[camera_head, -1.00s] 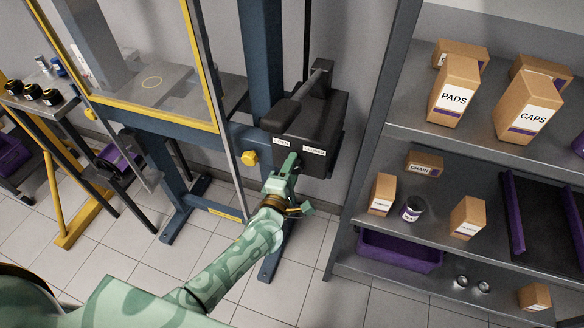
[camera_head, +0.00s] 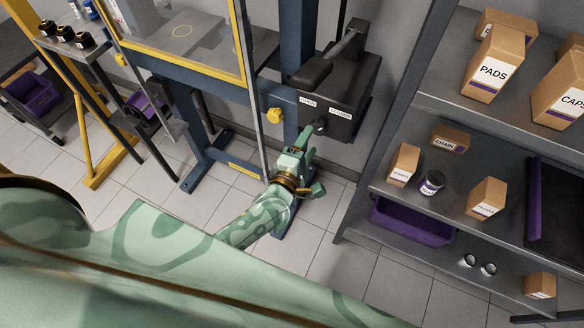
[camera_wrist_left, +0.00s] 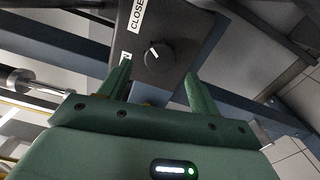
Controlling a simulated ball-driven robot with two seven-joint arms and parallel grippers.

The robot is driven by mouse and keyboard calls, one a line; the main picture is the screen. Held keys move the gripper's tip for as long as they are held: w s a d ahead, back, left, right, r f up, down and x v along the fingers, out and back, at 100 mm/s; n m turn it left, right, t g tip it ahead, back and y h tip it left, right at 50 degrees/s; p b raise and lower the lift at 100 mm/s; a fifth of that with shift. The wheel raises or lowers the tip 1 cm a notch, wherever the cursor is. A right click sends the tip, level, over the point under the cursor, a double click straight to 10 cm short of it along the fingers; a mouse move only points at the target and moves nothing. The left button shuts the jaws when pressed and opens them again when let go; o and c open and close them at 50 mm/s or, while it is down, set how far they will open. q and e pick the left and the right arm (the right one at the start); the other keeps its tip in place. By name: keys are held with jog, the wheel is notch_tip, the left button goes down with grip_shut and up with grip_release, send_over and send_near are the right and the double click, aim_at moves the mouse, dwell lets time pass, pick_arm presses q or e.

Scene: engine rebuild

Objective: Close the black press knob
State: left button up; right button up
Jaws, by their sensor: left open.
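The black press knob (camera_wrist_left: 157,56) is a round dial with a white pointer line, on the face of a dark box (camera_head: 352,80). In the wrist view its pointer aims to the upper left. The box carries an OPEN label (camera_head: 308,101) and a CLOSED label (camera_head: 340,113); the CLOSED label (camera_wrist_left: 138,14) is cut off in the wrist view. In the head view the knob (camera_head: 320,127) is small, just above my left gripper (camera_head: 311,141). My left gripper (camera_wrist_left: 158,72) is open, its fingers either side of the knob in the picture; contact cannot be told. My right gripper is out of view.
A black lever handle (camera_head: 313,70) lies above the box. The blue press frame (camera_head: 292,60) and a yellow bolt (camera_head: 275,115) stand left. Grey shelves (camera_head: 400,190) with cartons and a purple bin (camera_head: 412,225) stand close on the right.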

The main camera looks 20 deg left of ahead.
pick_arm(q)
jog(key=s, duration=1.1)
jog(key=shift+a, duration=0.2)
jog(key=shift+w, duration=0.1)
